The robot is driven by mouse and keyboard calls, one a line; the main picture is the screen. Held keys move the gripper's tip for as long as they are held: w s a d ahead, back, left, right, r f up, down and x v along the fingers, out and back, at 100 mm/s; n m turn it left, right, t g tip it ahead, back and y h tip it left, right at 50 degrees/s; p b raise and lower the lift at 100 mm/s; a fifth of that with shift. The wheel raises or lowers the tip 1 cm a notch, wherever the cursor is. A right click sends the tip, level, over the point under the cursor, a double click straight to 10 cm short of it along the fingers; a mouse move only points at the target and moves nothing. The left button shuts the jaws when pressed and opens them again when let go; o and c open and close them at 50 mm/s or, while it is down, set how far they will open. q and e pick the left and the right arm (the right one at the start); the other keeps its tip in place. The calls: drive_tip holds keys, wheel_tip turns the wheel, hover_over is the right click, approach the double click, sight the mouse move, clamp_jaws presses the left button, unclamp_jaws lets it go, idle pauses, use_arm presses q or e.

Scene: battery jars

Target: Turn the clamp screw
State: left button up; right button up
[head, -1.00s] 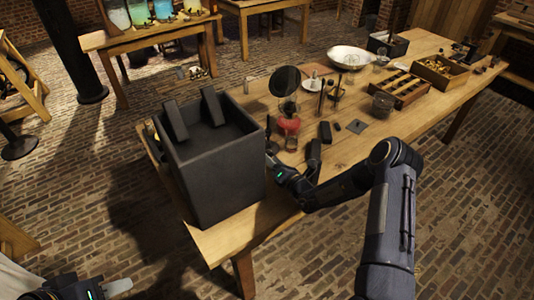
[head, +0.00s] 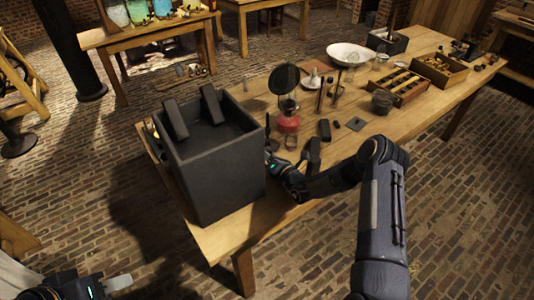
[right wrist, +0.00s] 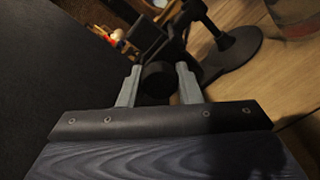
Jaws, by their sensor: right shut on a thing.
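In the right wrist view, the two grey fingers of my right gripper (right wrist: 158,88) are shut on a round black knob (right wrist: 158,78), which looks like the clamp screw's head. A dark clamp body (right wrist: 150,38) is behind it, near a black stand with a round base (right wrist: 238,48). In the head view, my right gripper (head: 271,157) is low beside the right wall of the big dark box; its fingertips and the knob are hard to make out there. My left gripper (head: 118,283) is at the lower left, away from the table, with pale fingertips; its opening is unclear.
The big dark open box (head: 215,175) fills the table's near left end, close to my right gripper. A red-based item with a dark disc (head: 284,80), black blocks (head: 314,152) and a wooden compartment tray (head: 398,92) stand farther right. A white bowl (head: 350,54) is behind.

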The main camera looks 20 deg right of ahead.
drive_tip(key=n+b, duration=0.2)
drive_tip(key=n, duration=0.1)
drive_tip(key=shift+f, duration=0.15)
drive_tip(key=n+b, duration=0.2)
drive_tip(key=n, duration=0.3)
drive_tip(key=shift+d+b, duration=0.1)
drive_tip(key=shift+b, duration=0.25)
drive_tip(key=n+b, duration=0.2)
drive_tip(key=n, duration=0.1)
drive_tip(key=shift+w+d+f+n, duration=0.1)
drive_tip(key=shift+n, duration=0.2)
drive_tip(key=n+b, duration=0.2)
drive_tip(key=shift+n+b, duration=0.3)
drive_tip(key=shift+b, duration=0.05)
drive_tip(key=n+b, duration=0.9)
drive_tip(key=b, duration=0.3)
drive_tip(key=n+b, duration=0.8)
drive_tip(key=b, duration=1)
drive_tip(key=shift+d+n, duration=0.1)
drive_tip(key=shift+n, duration=0.3)
drive_tip(key=shift+r+n+b, duration=0.4)
drive_tip(key=shift+n+b, duration=0.2)
drive_tip(key=shift+b, duration=0.45)
